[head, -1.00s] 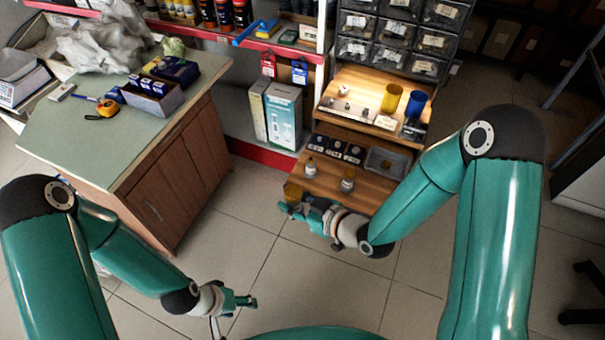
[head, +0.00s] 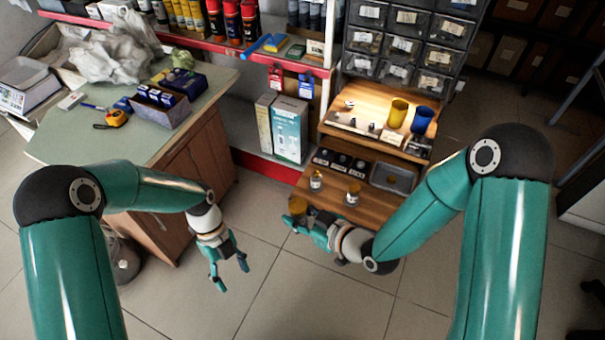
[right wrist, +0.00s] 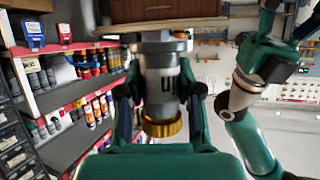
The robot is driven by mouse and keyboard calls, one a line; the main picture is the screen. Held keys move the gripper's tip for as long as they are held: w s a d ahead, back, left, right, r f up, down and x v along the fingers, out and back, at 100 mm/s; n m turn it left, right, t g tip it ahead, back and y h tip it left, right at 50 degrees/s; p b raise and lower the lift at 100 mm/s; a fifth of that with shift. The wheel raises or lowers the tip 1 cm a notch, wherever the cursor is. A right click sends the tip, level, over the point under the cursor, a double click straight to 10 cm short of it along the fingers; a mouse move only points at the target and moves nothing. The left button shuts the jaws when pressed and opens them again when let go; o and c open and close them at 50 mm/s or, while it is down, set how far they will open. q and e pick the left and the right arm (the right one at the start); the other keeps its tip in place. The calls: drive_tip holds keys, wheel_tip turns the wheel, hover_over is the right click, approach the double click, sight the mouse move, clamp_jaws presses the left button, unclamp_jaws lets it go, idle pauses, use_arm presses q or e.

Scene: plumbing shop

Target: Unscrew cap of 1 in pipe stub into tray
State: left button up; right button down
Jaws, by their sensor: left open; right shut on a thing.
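A grey pipe stub (right wrist: 160,85) with dark lettering is between the fingers of my right gripper (right wrist: 160,108), which is shut on it. Its ribbed brass-coloured cap (right wrist: 161,125) is on the end lower in the right wrist view. In the head view my right gripper (head: 302,224) is in front of the lower shelf, with the brownish-yellow cap (head: 298,206) showing at its fingertips. My left gripper (head: 232,274) is open and empty, left of the right one, over the floor. A grey tray (head: 410,188) is at the right of the lower shelf.
Two other capped stubs (head: 316,182) (head: 352,195) stand on the lower wooden shelf. A yellow cup (head: 397,114) and a blue cup (head: 422,120) stand on the upper shelf. A green-topped cabinet (head: 75,155) is at left. Open floor lies between my arms.

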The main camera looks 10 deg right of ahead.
use_arm(q)
drive_tip(key=w+d+r+m+y, duration=0.1)
drive_tip(key=w+d+r+m, duration=0.2)
drive_tip(key=w+r+m, duration=0.3)
wheel_tip(320, 180, up, 18)
drive_tip(key=m+t, duration=0.5)
hover_over(303, 202)
drive_tip(key=shift+w+a+f+y, duration=0.15)
drive_tip(key=shift+a+y, duration=0.1)
drive_tip(key=shift+y, duration=0.15)
drive_tip(key=shift+d+f, duration=0.1)
drive_tip(key=shift+d, duration=0.1)
wheel_tip(303, 202, down, 8)
drive_tip(key=shift+r, duration=0.1)
